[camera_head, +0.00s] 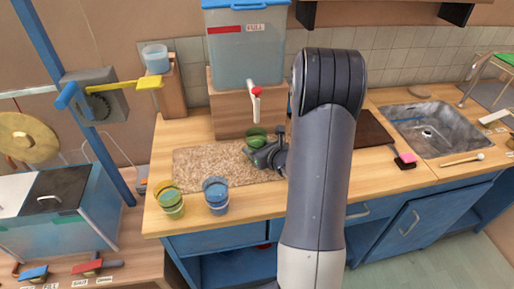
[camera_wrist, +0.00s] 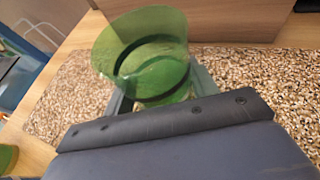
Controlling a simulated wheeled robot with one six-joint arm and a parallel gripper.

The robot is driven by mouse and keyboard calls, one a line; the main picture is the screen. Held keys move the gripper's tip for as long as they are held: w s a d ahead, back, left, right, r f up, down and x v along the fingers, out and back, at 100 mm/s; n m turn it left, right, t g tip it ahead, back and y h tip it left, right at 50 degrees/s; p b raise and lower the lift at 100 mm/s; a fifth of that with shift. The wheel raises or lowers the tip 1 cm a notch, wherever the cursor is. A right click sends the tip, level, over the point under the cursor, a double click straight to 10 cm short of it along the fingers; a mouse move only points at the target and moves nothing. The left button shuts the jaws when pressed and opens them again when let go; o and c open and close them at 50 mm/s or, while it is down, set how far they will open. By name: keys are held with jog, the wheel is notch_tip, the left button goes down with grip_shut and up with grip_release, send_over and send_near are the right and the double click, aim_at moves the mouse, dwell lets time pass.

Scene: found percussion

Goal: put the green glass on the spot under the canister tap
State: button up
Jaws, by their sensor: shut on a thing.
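The green glass (camera_head: 257,137) is at my gripper (camera_head: 254,146), just below the canister tap (camera_head: 256,103) with its red top. In the wrist view the green glass (camera_wrist: 146,55) stands upright between the fingers, and my gripper (camera_wrist: 150,95) is shut on it. The canister (camera_head: 246,45) is a clear tank with a blue lid on a wooden block. The speckled mat (camera_head: 210,163) lies in front of the block, and it also fills much of the wrist view (camera_wrist: 265,80). The glass's base is hidden, so I cannot tell whether it touches the mat.
A yellow-green cup (camera_head: 170,200) and a blue cup (camera_head: 216,195) stand at the counter's front left. A sink (camera_head: 428,128), a pink sponge (camera_head: 406,159) and a mallet (camera_head: 462,160) are at the right. A gong (camera_head: 25,138) hangs at the far left.

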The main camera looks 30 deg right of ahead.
jog(key=o, duration=1.3)
jog(key=shift+c, duration=0.2)
jog(key=shift+r+p, duration=0.3)
jog(key=shift+p, duration=0.2)
jog(key=b+v, duration=0.1)
jog(key=v, duration=0.6)
jog(key=shift+s+f, duration=0.1)
jog(key=shift+s, duration=0.15)
